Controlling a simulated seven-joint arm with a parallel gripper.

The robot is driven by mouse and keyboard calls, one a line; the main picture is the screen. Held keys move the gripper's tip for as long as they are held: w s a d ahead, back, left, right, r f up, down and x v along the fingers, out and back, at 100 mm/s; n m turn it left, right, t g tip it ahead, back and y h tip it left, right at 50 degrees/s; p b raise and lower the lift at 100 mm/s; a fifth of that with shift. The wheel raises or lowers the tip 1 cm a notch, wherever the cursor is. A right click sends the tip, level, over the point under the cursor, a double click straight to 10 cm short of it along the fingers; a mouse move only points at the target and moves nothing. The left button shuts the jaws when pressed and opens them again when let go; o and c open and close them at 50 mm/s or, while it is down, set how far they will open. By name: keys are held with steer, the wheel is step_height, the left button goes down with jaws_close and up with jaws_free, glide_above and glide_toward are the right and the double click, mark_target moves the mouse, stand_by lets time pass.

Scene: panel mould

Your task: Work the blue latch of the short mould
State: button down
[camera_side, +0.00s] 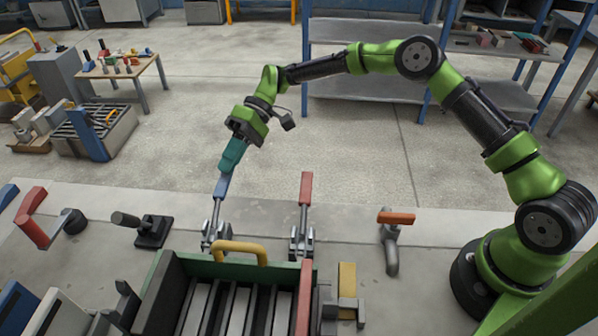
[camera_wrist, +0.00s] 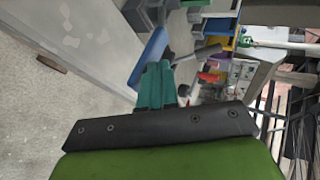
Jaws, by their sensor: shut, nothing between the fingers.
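The blue latch (camera_side: 222,186) stands with its handle upright at the back edge of the mould in the side view. My gripper (camera_side: 231,158) has its teal fingers shut, with their tips at the top end of the blue handle. In the wrist view the gripper (camera_wrist: 157,85) points at the blue handle (camera_wrist: 153,46), which shows just beyond the fingertips. Whether the fingertips press on the handle is hard to tell. The mould (camera_side: 160,300) is a dark box with a green back wall and pale bars inside.
A red-handled latch (camera_side: 305,190) stands upright to the right of the blue one. A yellow handle (camera_side: 241,250) arches over the mould's back wall. An orange-handled valve (camera_side: 396,218) is farther right. A black clamp (camera_side: 150,230) and a red lever (camera_side: 36,215) lie to the left.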

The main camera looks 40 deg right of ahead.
step_height(320, 180, up, 4)
steer(key=shift+f, duration=0.1)
steer(key=f+v, duration=0.1)
steer(key=v, duration=0.7)
steer(key=s+d+r+m+t+h, duration=0.2)
steer(key=s+d+r+t+h, duration=0.1)
steer(key=s, duration=0.6)
steer(key=s+d+r+m+t+h, duration=0.2)
steer(key=s+d, duration=0.4)
steer(key=s, duration=0.4)
steer(key=s+d+r+m+t+h, duration=0.3)
steer(key=s+d+m+t+h, duration=0.1)
steer(key=s, duration=0.6)
steer(key=shift+d+r+t, duration=0.35)
steer(key=shift+d+t, duration=0.4)
steer(key=shift+t, duration=0.15)
